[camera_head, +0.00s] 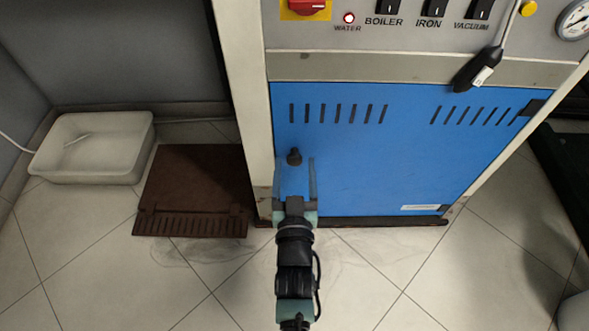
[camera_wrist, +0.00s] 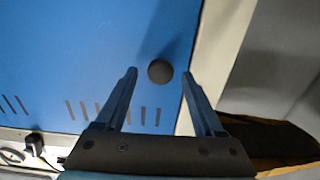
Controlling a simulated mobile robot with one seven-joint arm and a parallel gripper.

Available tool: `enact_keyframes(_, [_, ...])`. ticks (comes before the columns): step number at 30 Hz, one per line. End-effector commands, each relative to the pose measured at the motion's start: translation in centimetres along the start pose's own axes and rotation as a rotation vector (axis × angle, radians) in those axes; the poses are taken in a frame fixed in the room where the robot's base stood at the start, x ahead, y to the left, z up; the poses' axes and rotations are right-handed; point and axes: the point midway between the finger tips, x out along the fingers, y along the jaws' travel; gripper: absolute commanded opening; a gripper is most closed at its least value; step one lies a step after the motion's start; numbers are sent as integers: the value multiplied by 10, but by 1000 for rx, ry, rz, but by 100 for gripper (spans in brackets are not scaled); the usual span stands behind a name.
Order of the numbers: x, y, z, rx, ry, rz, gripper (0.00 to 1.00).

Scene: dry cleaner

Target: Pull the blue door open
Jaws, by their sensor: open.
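The blue door (camera_head: 400,150) is the front panel of a steam machine and looks closed. It has two rows of dark slots near its top and a round black knob (camera_head: 294,156) low on its left side. My gripper (camera_head: 295,163) is open in front of the door, its two fingers pointing at it. In the wrist view, the knob (camera_wrist: 159,71) shows in the gap between the fingertips, with clear space on both sides. The blue door (camera_wrist: 60,50) fills the left of that view. I cannot tell whether the tips touch the door.
A control panel (camera_head: 400,38) with switches and a gauge is above the door, and a black handle (camera_head: 478,70) on a cord hangs over its top edge. A brown mat (camera_head: 195,185) and white basin (camera_head: 95,147) lie left of the machine. The tiled floor in front is clear.

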Motion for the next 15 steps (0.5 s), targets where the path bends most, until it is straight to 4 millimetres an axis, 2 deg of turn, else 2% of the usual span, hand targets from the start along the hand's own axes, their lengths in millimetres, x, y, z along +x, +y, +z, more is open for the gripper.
enact_keyframes(4, [10,0,1,0,0,0,70])
enact_keyframes(13, [12,0,0,0,-1,0,70])
enact_keyframes(15, [12,0,0,0,-1,0,59])
